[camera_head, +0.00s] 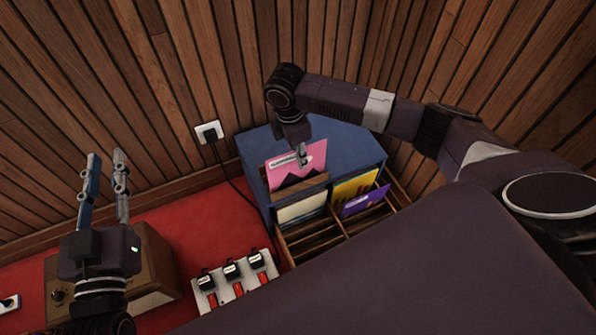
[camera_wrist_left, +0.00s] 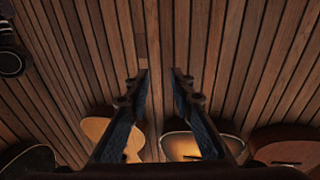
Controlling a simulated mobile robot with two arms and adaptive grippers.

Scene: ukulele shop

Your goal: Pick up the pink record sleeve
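The pink record sleeve (camera_head: 287,175), with a dark zigzag shape and a pale label strip, stands upright in the back left slot of the wooden record rack (camera_head: 325,238). Its lower edge is hidden behind a wooden divider. My right gripper (camera_head: 303,158) points down at the sleeve's upper right part. One finger shows in front of the sleeve; the other is hidden, so I cannot tell whether it grips. My left gripper (camera_head: 104,160) is open and empty, raised at the left; its two fingers also show apart in the left wrist view (camera_wrist_left: 159,85).
A cream sleeve (camera_head: 300,209), a yellow sleeve (camera_head: 354,189) and a purple sleeve (camera_head: 365,201) stand in the rack. A blue cabinet (camera_head: 345,140) is around it. A pedal board (camera_head: 236,280) and a brown amplifier (camera_head: 155,265) are on the red floor. Guitars (camera_wrist_left: 185,146) show in the left wrist view.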

